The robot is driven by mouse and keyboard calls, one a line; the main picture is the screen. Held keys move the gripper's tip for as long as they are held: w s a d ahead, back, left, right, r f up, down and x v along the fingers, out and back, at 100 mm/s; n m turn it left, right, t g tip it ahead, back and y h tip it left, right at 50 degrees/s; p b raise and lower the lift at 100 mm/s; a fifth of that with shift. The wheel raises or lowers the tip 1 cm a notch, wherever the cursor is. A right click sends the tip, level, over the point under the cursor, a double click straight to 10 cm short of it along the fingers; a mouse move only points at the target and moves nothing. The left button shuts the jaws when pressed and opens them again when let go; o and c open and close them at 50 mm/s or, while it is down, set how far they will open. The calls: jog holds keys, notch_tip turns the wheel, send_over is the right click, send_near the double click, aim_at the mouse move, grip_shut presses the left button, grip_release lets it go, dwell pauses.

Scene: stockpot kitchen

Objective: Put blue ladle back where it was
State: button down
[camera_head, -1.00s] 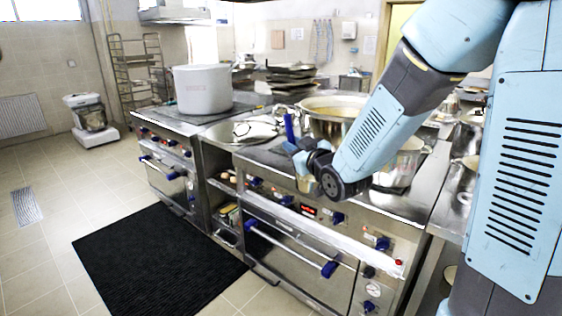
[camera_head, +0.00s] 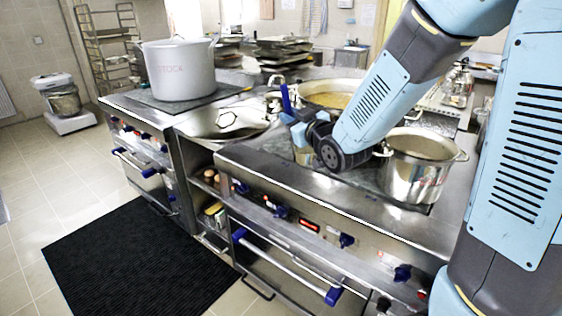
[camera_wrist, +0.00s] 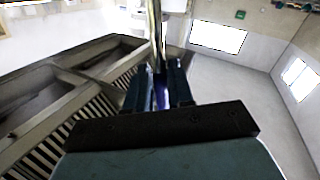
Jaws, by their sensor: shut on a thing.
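My gripper (camera_head: 290,121) is shut on the blue ladle (camera_head: 286,98). In the head view the blue handle stands up above the fingers, in front of a wide metal pot of yellowish soup (camera_head: 333,97). In the wrist view my gripper (camera_wrist: 160,90) has the blue handle between its two dark fingers, and a shiny metal shaft (camera_wrist: 156,35) extends beyond them. A metallic shape shows below the gripper in the head view; I cannot tell whether it is the ladle's bowl. Much of the ladle is hidden.
A steel pot (camera_head: 415,182) stands to the right of my gripper. A white pot marked STOCK (camera_head: 180,75) stands at the left. A black mat (camera_head: 135,262) covers the floor in front of the ovens.

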jog(key=w+a+f, duration=0.3)
jog(key=w+f, duration=0.3)
jog(key=w+a+f, duration=0.3)
jog(key=w+f, duration=0.3)
jog(key=f, duration=0.1)
jog(key=shift+w+a, duration=0.25)
jog(key=shift+a, duration=0.05)
jog(key=c, duration=1)
grip_release()
